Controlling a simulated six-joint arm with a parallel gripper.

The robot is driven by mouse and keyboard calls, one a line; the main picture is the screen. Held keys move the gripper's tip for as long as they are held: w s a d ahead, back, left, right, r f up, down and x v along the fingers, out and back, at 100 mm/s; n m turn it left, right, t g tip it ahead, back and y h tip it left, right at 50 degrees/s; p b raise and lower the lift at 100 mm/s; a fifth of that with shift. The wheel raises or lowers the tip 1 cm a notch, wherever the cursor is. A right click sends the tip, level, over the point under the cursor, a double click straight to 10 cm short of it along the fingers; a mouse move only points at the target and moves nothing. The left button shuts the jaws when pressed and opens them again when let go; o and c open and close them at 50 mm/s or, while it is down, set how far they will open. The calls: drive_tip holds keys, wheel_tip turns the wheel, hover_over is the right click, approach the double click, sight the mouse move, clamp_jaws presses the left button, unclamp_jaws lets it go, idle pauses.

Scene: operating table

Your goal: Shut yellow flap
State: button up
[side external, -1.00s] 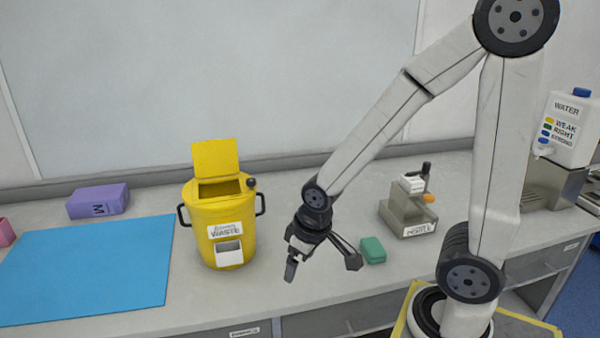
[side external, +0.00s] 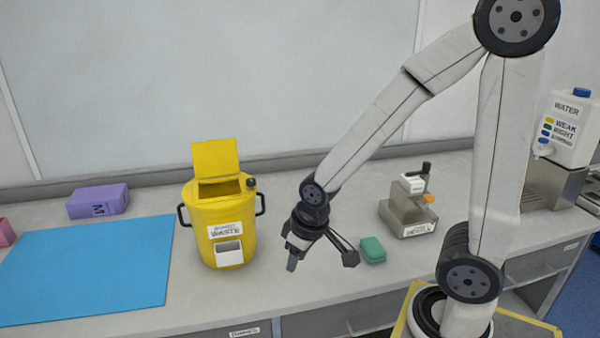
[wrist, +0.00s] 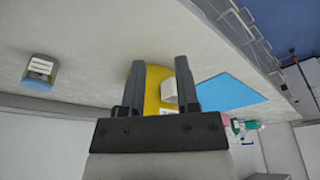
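The yellow flap (side external: 215,158) stands raised at the back of the opening on top of the yellow waste bin (side external: 205,220). The bin is upright on the table, with a black handle on each side and a white label on its front. My gripper (side external: 318,262) is to the right of the bin, apart from it, fingers spread and empty. In the wrist view my gripper (wrist: 160,85) shows two separated dark fingers, with the yellow bin (wrist: 153,90) visible between them. The flap cannot be made out in the wrist view.
A green block (side external: 373,250) lies just right of my gripper. A grey device (side external: 408,212) stands behind it. A blue mat (side external: 90,270) and a purple box (side external: 98,201) are left of the bin. A water dispenser (side external: 568,130) is at the far right. The table in front is clear.

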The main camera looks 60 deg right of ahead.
drive_tip(key=shift+w+d+r+t, duration=0.1)
drive_tip(key=shift+w+r+t, duration=0.2)
drive_tip(key=shift+w+r, duration=0.45)
drive_tip(key=c, duration=0.3)
drive_tip(key=w+r, duration=0.2)
drive_tip(key=w+d+r+t, duration=0.1)
drive_tip(key=w+r, duration=0.1)
drive_tip(key=w, duration=0.1)
drive_tip(key=w+r+n+t, duration=0.1)
drive_tip(key=w+r, duration=0.1)
drive_tip(key=shift+w+d+r, duration=0.2)
drive_tip(key=shift+w+r, duration=0.05)
drive_tip(key=shift+r, duration=0.1)
clamp_jaws()
wheel_tip(320, 180, up, 12)
drive_tip(key=m+t+y, duration=0.2)
drive_tip(key=m+y, duration=0.2)
hover_over(226, 150)
drive_tip(key=shift+f, duration=0.1)
drive_tip(key=w+d+f+m+t+y, duration=0.1)
drive_tip(key=d+f+m+y, duration=0.2)
drive_tip(key=d+y, duration=0.3)
drive_tip(key=w+d+f+m+t+y, duration=0.1)
drive_tip(key=d+f+m+y, duration=0.1)
drive_tip(key=d+f+y, duration=0.3)
drive_tip(key=shift+d+m+y, duration=0.4)
drive_tip(key=shift+d+y, duration=0.2)
drive_tip(key=shift+d, duration=1.35)
